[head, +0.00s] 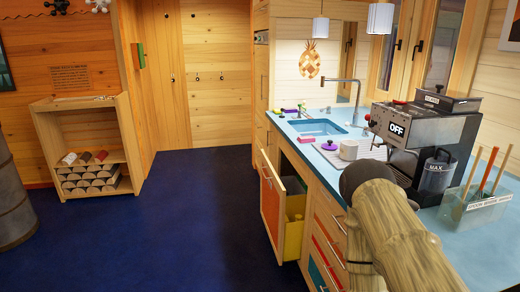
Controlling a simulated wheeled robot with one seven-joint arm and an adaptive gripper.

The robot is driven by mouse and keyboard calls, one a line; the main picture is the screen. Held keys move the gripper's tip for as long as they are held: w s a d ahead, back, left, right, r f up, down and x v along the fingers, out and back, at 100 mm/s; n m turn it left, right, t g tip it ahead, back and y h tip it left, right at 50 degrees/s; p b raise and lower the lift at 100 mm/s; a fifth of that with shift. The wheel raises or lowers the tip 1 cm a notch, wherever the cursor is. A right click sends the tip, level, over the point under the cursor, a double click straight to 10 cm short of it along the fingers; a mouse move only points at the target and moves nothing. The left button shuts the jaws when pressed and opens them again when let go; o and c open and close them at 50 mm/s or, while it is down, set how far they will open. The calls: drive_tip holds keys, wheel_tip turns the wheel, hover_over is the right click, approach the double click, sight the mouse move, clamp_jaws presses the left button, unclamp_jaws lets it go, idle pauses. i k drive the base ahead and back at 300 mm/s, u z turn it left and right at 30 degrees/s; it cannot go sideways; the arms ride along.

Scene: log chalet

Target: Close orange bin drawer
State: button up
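The orange bin drawer (268,203) stands open, pulled out from the row of wooden kitchen cabinets to the right of the middle. Its front is an orange panel in a pale wood frame, with a bar handle near the top. A yellow bin (294,229) sits inside it, behind the front. There is a clear gap between the drawer front and the cabinet face. A wood-textured, rounded arm part, which looks like mine, covers the lower right. My gripper does not show, so its opening cannot be seen.
Red and teal drawers (322,262) right of the bin drawer look shut. The blue counter (448,232) above holds a sink (318,127), a coffee machine (420,133) and a utensil holder (474,212). The dark blue floor (190,220) left of the drawer is clear.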

sight(278, 210)
drive_tip(key=z, duration=0.1)
drive_tip(key=i, duration=1.05)
drive_tip(key=z, duration=0.1)
drive_tip(key=k, duration=0.25)
drive_tip(key=u, duration=0.7)
drive_tip(key=i, duration=1)
drive_tip(key=u, duration=0.3)
